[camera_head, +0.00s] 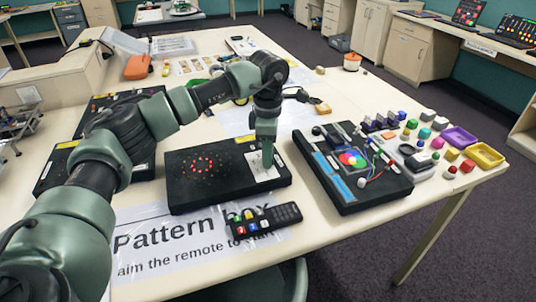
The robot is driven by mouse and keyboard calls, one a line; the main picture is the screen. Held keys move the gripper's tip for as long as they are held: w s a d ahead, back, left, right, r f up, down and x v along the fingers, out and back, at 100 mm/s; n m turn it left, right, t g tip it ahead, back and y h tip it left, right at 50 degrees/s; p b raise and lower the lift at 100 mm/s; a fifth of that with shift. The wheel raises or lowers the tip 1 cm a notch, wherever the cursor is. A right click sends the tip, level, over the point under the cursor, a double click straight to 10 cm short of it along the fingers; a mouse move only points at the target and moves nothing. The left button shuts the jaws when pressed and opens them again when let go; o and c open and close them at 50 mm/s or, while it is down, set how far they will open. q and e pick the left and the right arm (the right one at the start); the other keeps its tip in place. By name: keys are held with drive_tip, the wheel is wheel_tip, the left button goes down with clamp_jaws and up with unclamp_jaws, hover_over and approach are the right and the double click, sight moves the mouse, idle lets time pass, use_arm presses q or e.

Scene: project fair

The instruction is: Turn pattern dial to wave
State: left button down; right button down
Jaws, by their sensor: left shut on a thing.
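The pattern box (205,195) is a flat black box on the table with a ring of lit red dots on its left part. A white panel (256,178) is on its right part. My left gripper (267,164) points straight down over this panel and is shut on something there. The pattern dial is hidden behind the fingers, and the panel's labels are too small to read. A black remote (265,221) with coloured buttons lies in front of the box on a sheet reading "Pattern box". My right gripper is not in view.
Right of the box stands a black board (385,188) with a coloured disc and blue strips. Beyond it are small coloured blocks, a purple tray (459,137) and a yellow tray (491,157). Another black panel lies left, partly behind my left arm. The table's front edge is close.

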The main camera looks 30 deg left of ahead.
use_arm(q)
drive_tip(key=shift+m, duration=1.6)
drive_tip(key=c, duration=1.1)
unclamp_jaws()
wheel_tip(320, 180, up, 8)
drive_tip(key=shift+f+b, duration=0.1)
drive_tip(key=shift+b, duration=0.55)
